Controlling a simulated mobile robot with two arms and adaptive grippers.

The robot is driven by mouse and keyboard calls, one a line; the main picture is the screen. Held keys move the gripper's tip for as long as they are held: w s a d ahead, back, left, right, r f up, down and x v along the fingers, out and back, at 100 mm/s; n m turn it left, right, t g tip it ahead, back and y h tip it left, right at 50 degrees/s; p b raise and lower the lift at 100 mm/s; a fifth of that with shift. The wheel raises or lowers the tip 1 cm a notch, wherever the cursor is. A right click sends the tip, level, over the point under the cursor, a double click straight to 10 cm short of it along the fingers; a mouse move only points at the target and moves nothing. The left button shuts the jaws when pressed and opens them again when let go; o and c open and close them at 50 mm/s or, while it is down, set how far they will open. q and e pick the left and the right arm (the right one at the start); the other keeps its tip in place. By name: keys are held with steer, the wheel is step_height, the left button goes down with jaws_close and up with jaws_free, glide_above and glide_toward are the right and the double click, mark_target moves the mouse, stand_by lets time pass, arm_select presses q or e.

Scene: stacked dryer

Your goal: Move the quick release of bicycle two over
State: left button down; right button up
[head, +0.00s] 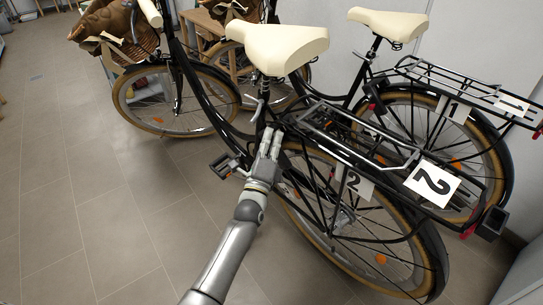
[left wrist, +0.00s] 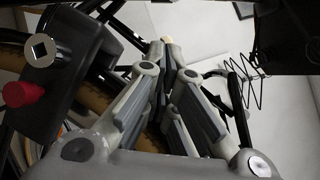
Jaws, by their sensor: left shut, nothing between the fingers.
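Bicycle two (head: 345,205) stands in front, black, with a cream saddle (head: 276,46) and a white card marked 2 (head: 432,183) on its rear rack. My left gripper (head: 270,142) is beside its frame below the saddle, in front of the seat tube and near the rack's front end. Its fingers (left wrist: 168,75) are shut and empty, close together in the left wrist view. I cannot make out the quick release clearly in either view; the gripper and frame parts crowd that spot. My right gripper is not in view.
Bicycle one (head: 440,125), with a card marked 1, stands close behind against the pale wall. A wicker basket (head: 120,32) is at the upper left. In the left wrist view a dark block with a red knob (left wrist: 18,93) is close. The tiled floor (head: 85,190) at left is clear.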

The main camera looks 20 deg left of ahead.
arm_select(q)
steer(key=shift+a+r, duration=0.3)
steer(key=shift+a, duration=0.4)
steer(key=shift+a+r, duration=0.3)
steer(key=shift+a, duration=0.35)
